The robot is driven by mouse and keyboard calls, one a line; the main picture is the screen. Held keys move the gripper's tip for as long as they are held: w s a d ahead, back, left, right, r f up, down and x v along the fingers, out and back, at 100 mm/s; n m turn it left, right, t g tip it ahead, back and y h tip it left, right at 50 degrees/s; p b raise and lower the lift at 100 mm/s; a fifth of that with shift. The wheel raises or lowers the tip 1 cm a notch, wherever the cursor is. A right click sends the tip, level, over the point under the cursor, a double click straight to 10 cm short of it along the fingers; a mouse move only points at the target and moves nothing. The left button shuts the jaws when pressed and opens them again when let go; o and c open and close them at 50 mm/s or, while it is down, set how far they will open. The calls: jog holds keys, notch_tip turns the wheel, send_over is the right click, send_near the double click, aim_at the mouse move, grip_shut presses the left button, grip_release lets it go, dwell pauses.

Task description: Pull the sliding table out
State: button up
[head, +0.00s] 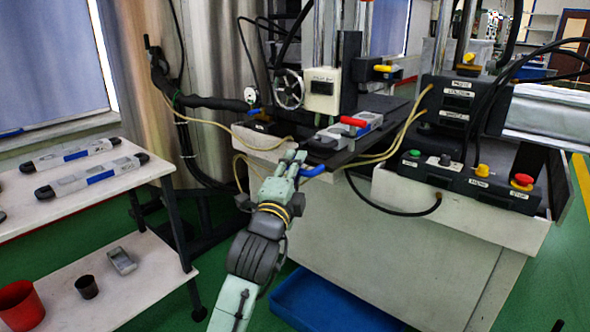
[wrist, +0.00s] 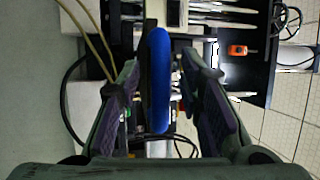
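The sliding table (head: 343,158) is a dark flat plate at the front of the machine, with a grey mould (head: 360,127) with a red handle on it. A blue handle (head: 313,170) sticks out at its front edge. My gripper (head: 292,163) is at this handle, just left of it in the head view. In the wrist view the blue handle (wrist: 160,82) stands upright between the two fingers of my gripper (wrist: 166,88). The fingers are apart, with a visible gap on the right side of the handle. Whether the left finger touches it is unclear.
A white shelf (head: 130,177) on the left bears two long grey moulds with blue parts. Its lower board holds a red cup (head: 20,304) and a dark cup (head: 87,287). A blue bin (head: 325,304) lies on the floor below. Hoses hang near the handle. A button panel (head: 470,180) is at right.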

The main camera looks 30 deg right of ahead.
jog(key=v, duration=0.7)
jog(key=shift+s+a, duration=0.15)
jog(key=shift+s, duration=0.05)
